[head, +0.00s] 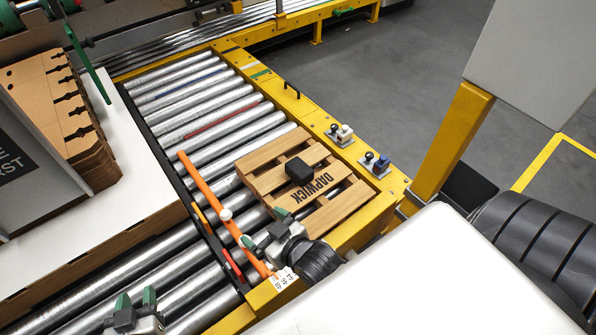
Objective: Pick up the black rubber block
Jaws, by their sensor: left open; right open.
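The black rubber block (299,171) lies on the slatted wooden pallet (345,205), near its middle, above the printed word DAPWICK. My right gripper (265,227) is open, with its green fingertips apart and nothing between them. It is at the pallet's near left corner, short of the block and apart from it. My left gripper (136,298) is open and empty at the bottom edge, over the rollers and far from the block. The lower part of the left gripper is cut off by the frame.
The pallet rests on a roller conveyor (205,101) with a yellow frame (262,77). An orange bar (200,182) slants along the rollers, left of the pallet. Switches (376,163) sit on the right rail. Stacked cardboard blanks (62,118) and a white surface (135,185) are at left.

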